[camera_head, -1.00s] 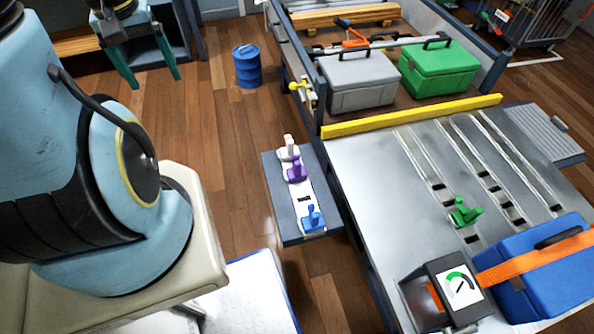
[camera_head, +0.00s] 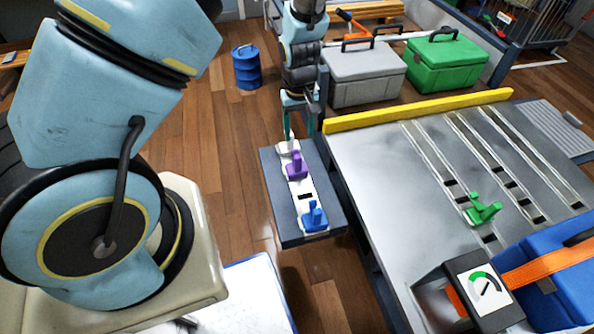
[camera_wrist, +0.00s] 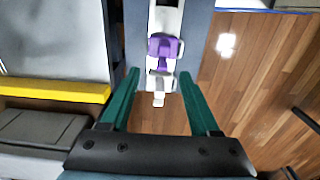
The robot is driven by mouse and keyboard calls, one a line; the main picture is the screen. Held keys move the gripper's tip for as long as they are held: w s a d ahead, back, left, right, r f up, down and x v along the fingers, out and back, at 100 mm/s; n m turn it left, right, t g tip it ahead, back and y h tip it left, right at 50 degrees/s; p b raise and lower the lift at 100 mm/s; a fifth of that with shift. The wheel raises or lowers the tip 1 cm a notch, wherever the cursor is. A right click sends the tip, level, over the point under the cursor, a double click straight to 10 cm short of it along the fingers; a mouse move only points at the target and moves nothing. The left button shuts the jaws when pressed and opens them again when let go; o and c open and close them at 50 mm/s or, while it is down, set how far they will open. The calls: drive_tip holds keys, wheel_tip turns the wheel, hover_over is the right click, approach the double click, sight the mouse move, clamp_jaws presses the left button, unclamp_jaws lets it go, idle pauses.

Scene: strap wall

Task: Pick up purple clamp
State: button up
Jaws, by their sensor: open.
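The purple clamp (camera_head: 296,165) stands on a pale strip on a small grey side shelf, between a white clamp (camera_head: 287,147) and a blue clamp (camera_head: 313,215). In the wrist view the purple clamp (camera_wrist: 164,47) is ahead of my gripper, beyond the white clamp (camera_wrist: 160,84). My gripper (camera_head: 298,122) is over the far end of the shelf, its green fingers pointing down. It is open and empty; the wrist view shows its two fingers (camera_wrist: 163,95) wide apart on either side of the white clamp. In the head view a finger partly hides the white clamp.
The grey shelf (camera_head: 285,228) adjoins a metal table (camera_head: 375,170) with slots, a green clamp (camera_head: 481,209) and a yellow bar (camera_head: 420,110). Grey (camera_head: 365,80) and green (camera_head: 445,65) cases stand behind. A blue drum (camera_head: 248,68) is on the floor at back left.

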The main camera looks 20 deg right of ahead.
sight(297, 154)
drive_tip(key=f, duration=0.9)
drive_tip(key=shift+s+a+f+b, duration=0.2)
drive_tip(key=shift+a+f+b, duration=0.1)
drive_tip(key=shift+a, duration=0.1)
drive_tip(key=shift+f, duration=0.45)
drive_tip(key=shift+c, duration=0.4)
clamp_jaws()
